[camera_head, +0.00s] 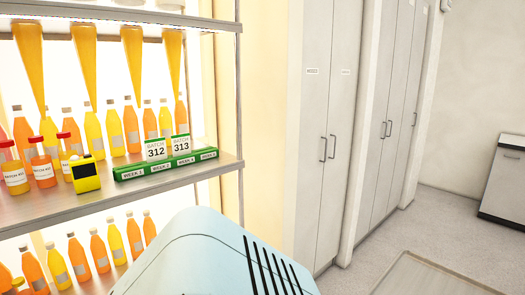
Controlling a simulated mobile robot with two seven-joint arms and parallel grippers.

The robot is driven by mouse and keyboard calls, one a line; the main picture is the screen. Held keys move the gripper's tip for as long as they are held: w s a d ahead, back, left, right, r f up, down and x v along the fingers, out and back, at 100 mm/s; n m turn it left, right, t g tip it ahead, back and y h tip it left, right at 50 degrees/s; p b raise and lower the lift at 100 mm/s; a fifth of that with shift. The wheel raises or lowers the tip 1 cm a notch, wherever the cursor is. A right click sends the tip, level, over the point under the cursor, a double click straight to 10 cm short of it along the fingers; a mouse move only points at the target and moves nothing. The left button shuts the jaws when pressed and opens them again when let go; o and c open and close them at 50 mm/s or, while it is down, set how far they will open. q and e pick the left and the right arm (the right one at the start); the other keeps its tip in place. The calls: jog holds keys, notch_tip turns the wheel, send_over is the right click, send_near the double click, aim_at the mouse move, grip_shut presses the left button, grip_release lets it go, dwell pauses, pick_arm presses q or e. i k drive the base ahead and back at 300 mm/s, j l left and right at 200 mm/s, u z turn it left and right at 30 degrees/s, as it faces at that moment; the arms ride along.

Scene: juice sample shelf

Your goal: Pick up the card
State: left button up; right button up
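Two white cards with green top edges stand upright in a long green holder (128,173) on the shelf at the left. The left card (155,150) reads BATCH 312 and the right card (181,144) reads BATCH 313. The holder's front has labels from WEEK 1 to WEEK 4. The 312 card stands around WEEK 2 and the 313 card around WEEK 3. Neither of my grippers is in view.
A yellow and black device (86,175) and small red-capped jars (42,164) stand left of the holder. Juice bottles (115,132) line up behind. The shelf's metal front edge (170,184) is clear. More bottles fill the level below. Tall cabinets (316,150) stand to the right.

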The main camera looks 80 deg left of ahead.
aim_at(180, 143)
jog(key=i, duration=0.5)
jog(key=u, duration=3.5)
